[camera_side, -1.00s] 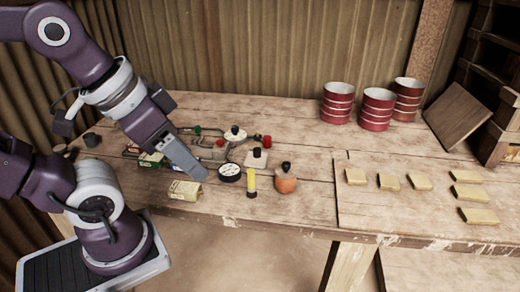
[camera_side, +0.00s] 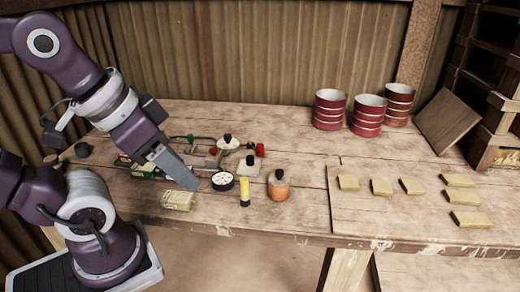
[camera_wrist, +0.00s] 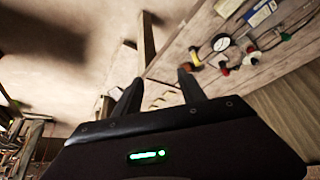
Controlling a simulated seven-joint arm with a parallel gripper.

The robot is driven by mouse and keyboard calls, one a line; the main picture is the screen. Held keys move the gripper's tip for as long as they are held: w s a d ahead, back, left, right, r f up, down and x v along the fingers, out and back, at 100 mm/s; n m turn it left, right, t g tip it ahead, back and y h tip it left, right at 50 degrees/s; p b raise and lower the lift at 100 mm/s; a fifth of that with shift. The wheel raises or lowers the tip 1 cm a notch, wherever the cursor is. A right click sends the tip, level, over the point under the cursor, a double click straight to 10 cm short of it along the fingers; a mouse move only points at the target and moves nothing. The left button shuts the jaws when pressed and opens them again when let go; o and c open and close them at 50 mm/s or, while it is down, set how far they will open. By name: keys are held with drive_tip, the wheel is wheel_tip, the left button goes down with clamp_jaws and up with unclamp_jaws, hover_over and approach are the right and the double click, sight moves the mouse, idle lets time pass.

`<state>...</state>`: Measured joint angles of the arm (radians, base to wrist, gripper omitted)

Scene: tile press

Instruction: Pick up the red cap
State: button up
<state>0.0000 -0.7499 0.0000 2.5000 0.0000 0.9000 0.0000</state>
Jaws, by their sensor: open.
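The red cap (camera_side: 260,149) is a small red piece in the side view. It sits on the wooden table at the right end of a cluster of small items, behind the orange flask. My gripper (camera_side: 186,184) hangs over the table at the left of the cluster, tilted down and apart from the cap. In the wrist view my gripper (camera_wrist: 158,88) shows two spread fingers with nothing between them. Small red pieces show at the upper right there, but I cannot tell which is the cap.
Around the cap are a white round piece (camera_side: 228,142), a black-rimmed dial (camera_side: 222,181), a yellow tube (camera_side: 244,190), an orange flask (camera_side: 278,187) and a pale box (camera_side: 178,200). Red cans (camera_side: 329,110) stand at the back. Several tan tiles (camera_side: 410,186) lie on the right board.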

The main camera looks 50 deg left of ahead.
drive_tip(key=shift+o, duration=0.4)
drive_tip(key=w+a+n+t, duration=0.1)
drive_tip(key=w+n+t, duration=0.1)
drive_tip(key=w, duration=1.2)
drive_tip(key=n+t+y, duration=0.2)
drive_tip(key=n+y, duration=0.5)
drive_tip(key=y, duration=0.2)
hover_over(259, 149)
drive_tip(key=s+d, duration=0.2)
drive_tip(key=d, duration=0.1)
wheel_tip(259, 149, down, 18)
drive_tip(key=f, duration=0.7)
drive_tip(key=shift+s+a+f, duration=0.15)
drive_tip(key=shift+a+f, duration=0.15)
drive_tip(key=shift+a, duration=0.05)
drive_tip(key=shift+w+a+f+y, duration=0.15)
drive_tip(key=shift+w+a+f, duration=0.1)
drive_tip(key=shift+w+a, duration=0.3)
drive_tip(key=shift+w+a+f+y, duration=0.15)
drive_tip(key=shift+w+a+f, duration=0.05)
drive_tip(key=shift+w+a, duration=0.3)
drive_tip(key=shift+d, duration=0.1)
clamp_jaws()
